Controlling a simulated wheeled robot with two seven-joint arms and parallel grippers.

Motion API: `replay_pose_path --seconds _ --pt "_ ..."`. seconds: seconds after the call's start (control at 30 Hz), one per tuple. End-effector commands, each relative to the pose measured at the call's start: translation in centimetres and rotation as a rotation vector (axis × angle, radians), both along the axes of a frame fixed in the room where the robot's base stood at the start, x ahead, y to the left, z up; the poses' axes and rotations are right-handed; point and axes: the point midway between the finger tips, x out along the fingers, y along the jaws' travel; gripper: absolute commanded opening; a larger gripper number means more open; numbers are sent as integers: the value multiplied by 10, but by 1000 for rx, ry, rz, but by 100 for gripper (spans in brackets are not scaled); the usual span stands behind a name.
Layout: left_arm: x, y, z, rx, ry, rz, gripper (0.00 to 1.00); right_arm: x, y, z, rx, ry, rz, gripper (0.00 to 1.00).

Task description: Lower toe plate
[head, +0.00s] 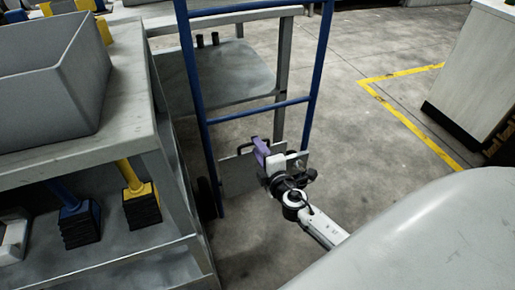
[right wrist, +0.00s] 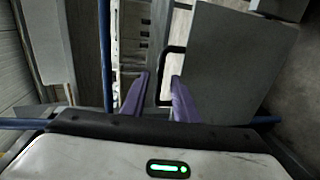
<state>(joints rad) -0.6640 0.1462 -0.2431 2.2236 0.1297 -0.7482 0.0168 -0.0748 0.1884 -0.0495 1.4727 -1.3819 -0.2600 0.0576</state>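A blue-framed hand truck (head: 194,80) stands upright beside the workbench. Its grey toe plate (head: 236,176) is low between the rails and looks folded up against the frame. A black U-shaped handle (head: 242,145) is on the plate. The plate (right wrist: 225,65) and handle (right wrist: 161,85) also show in the right wrist view. My right gripper (head: 257,147), with purple fingers, is at the plate and hides part of it. In the right wrist view the gripper (right wrist: 161,75) is open, with the handle's bar seen between the fingers; contact cannot be told. My left gripper is not in view.
A grey workbench (head: 100,150) with a grey bin (head: 45,95) stands at left, close to the truck. A grey cart (head: 235,80) is behind it. A light cabinet (head: 470,75) is at right. Floor between, marked with yellow tape (head: 400,115), is clear.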

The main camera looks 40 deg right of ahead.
Motion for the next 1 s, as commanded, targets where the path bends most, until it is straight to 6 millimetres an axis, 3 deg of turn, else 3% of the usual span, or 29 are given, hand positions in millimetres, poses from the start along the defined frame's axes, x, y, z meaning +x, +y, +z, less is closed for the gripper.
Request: replay_pose_path --seconds 0.37,0.57,1.0 --pt "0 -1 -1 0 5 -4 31 8 -2 -1 1 0 0 27" --pt "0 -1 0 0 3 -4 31 8 -2 -2 1 0 0 0" --pt "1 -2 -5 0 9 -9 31 7 -1 -5 3 0 -2 0"
